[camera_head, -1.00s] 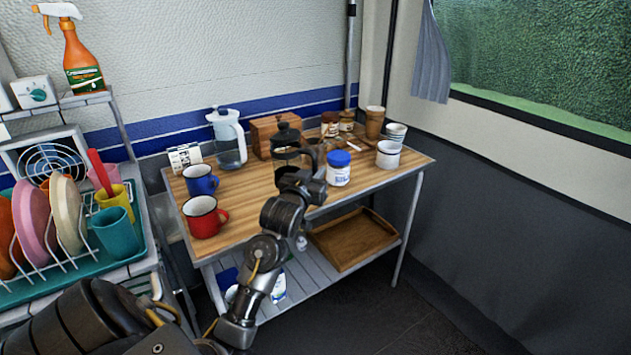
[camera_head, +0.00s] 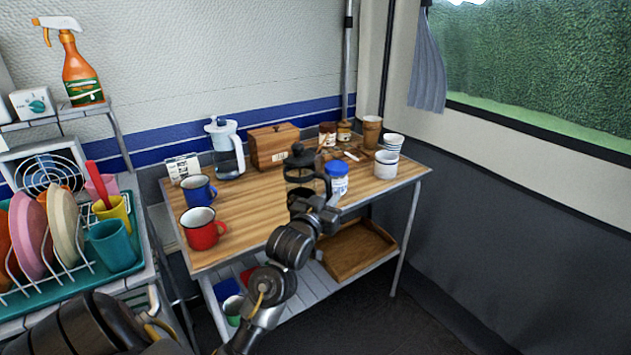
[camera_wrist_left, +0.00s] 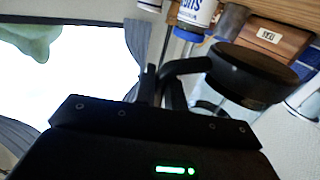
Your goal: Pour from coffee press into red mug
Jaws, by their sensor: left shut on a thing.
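The coffee press (camera_head: 301,172) has a black lid and frame and stands out over the front part of the wooden table, looking upright. My left gripper (camera_head: 312,207) is shut on it, at its handle. In the left wrist view the black lid of the coffee press (camera_wrist_left: 252,78) and its handle are close in front of my left gripper (camera_wrist_left: 165,88). The red mug (camera_head: 202,230) stands upright on the table's front left corner, to the left of the press and apart from it. My arm hides part of the press. My right gripper is not seen.
A blue mug (camera_head: 199,190) stands behind the red one. A white pitcher (camera_head: 225,150), a wooden box (camera_head: 274,146) and a blue-lidded jar (camera_head: 337,182) stand behind or beside the press. The wooden table (camera_head: 243,208) is clear between red mug and press.

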